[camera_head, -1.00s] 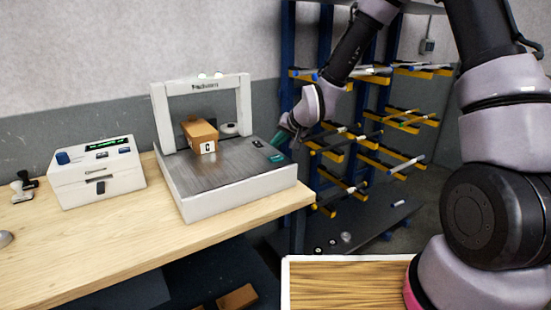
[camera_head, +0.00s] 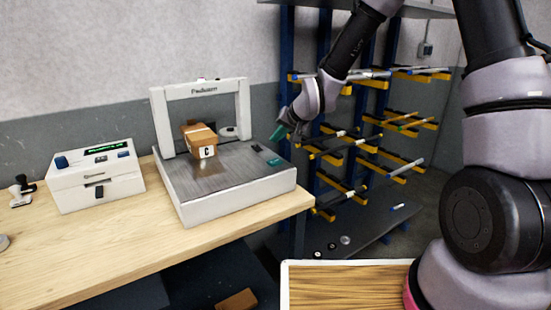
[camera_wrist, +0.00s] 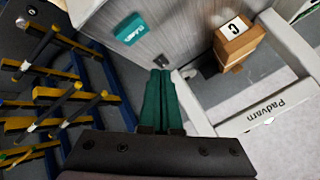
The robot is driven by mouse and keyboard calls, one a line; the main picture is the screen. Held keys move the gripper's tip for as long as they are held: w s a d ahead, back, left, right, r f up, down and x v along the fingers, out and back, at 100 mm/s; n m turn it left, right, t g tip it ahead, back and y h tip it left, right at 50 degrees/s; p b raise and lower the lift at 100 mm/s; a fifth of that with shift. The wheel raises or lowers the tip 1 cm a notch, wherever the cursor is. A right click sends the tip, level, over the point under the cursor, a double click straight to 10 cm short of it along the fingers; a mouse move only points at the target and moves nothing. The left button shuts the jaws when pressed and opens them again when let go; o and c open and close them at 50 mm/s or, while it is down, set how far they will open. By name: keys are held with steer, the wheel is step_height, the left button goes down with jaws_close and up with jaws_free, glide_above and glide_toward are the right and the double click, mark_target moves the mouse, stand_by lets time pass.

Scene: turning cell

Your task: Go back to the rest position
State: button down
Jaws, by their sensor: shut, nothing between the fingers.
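My gripper (camera_head: 279,133) is at the right side of the white marking machine (camera_head: 238,207), raised above its grey bed. In the wrist view its two green fingers (camera_wrist: 160,82) lie side by side, shut with nothing between them. A small brown box (camera_head: 201,140) with a white "C" label sits on the machine bed under the white arch, apart from my gripper. The box also shows in the wrist view (camera_wrist: 238,42) at the upper right. A teal label (camera_wrist: 131,30) lies on the bed.
A wooden bench (camera_head: 115,240) carries the machine and a white printer-like box (camera_head: 96,178). A hand stamp (camera_head: 21,190) stands at the far left. A blue rack (camera_head: 325,100) with yellow arms holding bars stands behind my arm. A wood-topped tray (camera_head: 345,286) is in front.

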steer(key=s+d+r+m+h, duration=0.15)
steer(key=s+d+r, duration=0.25)
steer(key=d+r, duration=0.4)
steer(key=s+d+r+n+h, duration=0.15)
steer(key=s+d+r, duration=0.25)
steer(key=d+r, duration=0.45)
steer(key=s+d+r+m, duration=0.1)
steer(key=s+d+r, duration=0.2)
steer(key=s, duration=0.6)
steer(key=s+d+r+m, duration=0.2)
steer(key=s+d+r, duration=0.2)
steer(key=s, duration=0.5)
steer(key=d, duration=0.2)
steer(key=shift+d+h, duration=0.4)
